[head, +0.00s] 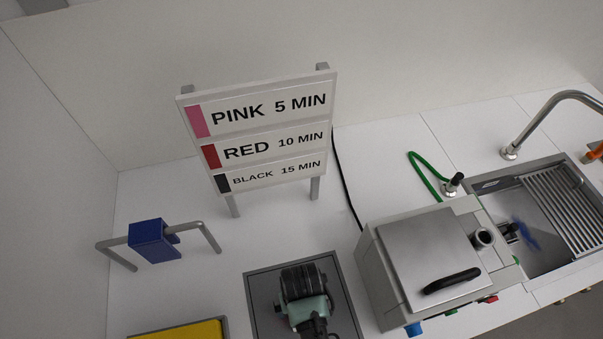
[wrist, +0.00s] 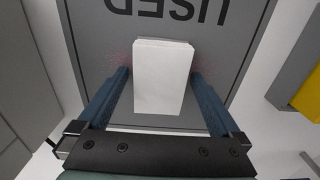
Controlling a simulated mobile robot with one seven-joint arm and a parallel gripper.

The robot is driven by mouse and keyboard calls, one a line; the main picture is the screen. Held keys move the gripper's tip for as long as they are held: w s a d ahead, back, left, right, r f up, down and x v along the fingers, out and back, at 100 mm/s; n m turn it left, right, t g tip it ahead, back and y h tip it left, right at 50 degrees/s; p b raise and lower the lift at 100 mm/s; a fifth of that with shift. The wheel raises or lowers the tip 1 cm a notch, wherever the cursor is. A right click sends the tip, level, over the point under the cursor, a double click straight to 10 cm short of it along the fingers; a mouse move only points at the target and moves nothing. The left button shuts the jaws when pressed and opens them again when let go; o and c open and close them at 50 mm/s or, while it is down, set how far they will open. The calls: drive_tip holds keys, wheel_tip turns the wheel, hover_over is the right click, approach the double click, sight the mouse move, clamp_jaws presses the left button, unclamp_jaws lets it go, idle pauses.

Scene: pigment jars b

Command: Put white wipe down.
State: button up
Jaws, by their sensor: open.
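The white wipe (wrist: 162,78) shows in the wrist view as a white rectangular block or folded stack. It lies on a grey panel (wrist: 108,42) marked "USED". My gripper (wrist: 160,82) is open, with one blue finger to the left of the wipe and one to the right. A gap shows between each finger and the wipe.
A yellow surface (head: 185,331) is at the bottom.

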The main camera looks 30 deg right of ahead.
drive_tip(key=shift+c, duration=0.3)
drive_tip(key=c, duration=1.3)
wheel_tip(320, 180, up, 9)
drive_tip(key=shift+f+b, duration=0.15)
drive_tip(key=shift+b, duration=0.35)
drive_tip(key=shift+c, duration=0.2)
drive_tip(key=shift+w+a+r, duration=0.1)
drive_tip(key=shift+w+r, duration=0.1)
drive_tip(key=shift+r, duration=0.05)
drive_tip(key=w+a+f+n+b, duration=0.1)
drive_tip(key=w+a+b, duration=0.1)
drive_tip(key=a, duration=0.1)
drive_tip(key=w+a+f+n+b, duration=0.1)
drive_tip(key=w+a+b, duration=0.1)
drive_tip(key=w+a, duration=0.1)
drive_tip(key=w+a+f+n+b, duration=0.1)
drive_tip(key=w+a+b, duration=0.1)
drive_tip(key=w+a, duration=0.1)
drive_tip(key=shift+w, duration=0.1)
drive_tip(key=shift+a, duration=0.2)
drive_tip(key=shift+r, duration=0.15)
